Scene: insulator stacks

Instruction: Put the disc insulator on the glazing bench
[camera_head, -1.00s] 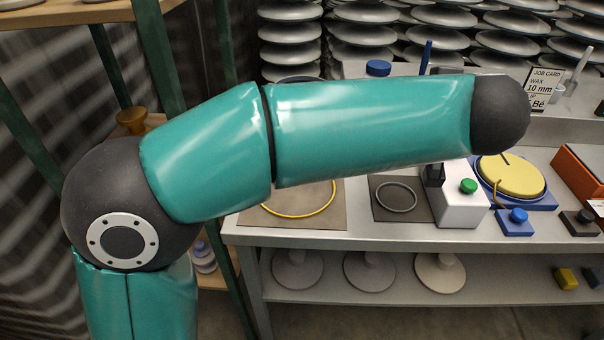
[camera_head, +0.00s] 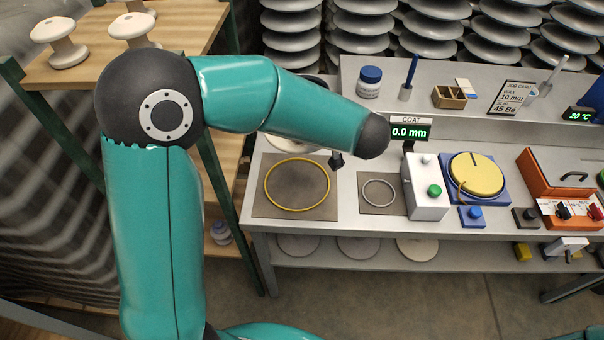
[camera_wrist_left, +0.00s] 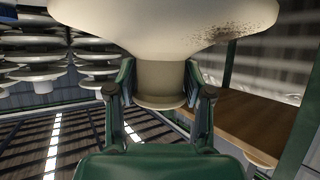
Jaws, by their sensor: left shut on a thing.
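The disc insulator (camera_wrist_left: 165,25) fills the top of the left wrist view, a pale glazed disc with dark specks on its right side. My left gripper (camera_wrist_left: 160,92) is shut on the narrower neck below the disc, with a finger on each side. In the head view my left forearm hides most of the gripper; a dark part of it (camera_head: 337,160) shows below the arm. A pale rim (camera_head: 288,143), apparently the held insulator, shows beside it. The glazing bench (camera_head: 347,222) carries a brown mat with a yellow ring (camera_head: 297,208). My right gripper is out of view.
A smaller mat with a grey ring (camera_head: 379,204), a white box with a green button (camera_head: 426,188) and a yellow turntable (camera_head: 475,174) stand to the right. A wooden rack (camera_head: 200,30) holding insulators is at left. Stacked discs stand behind the bench.

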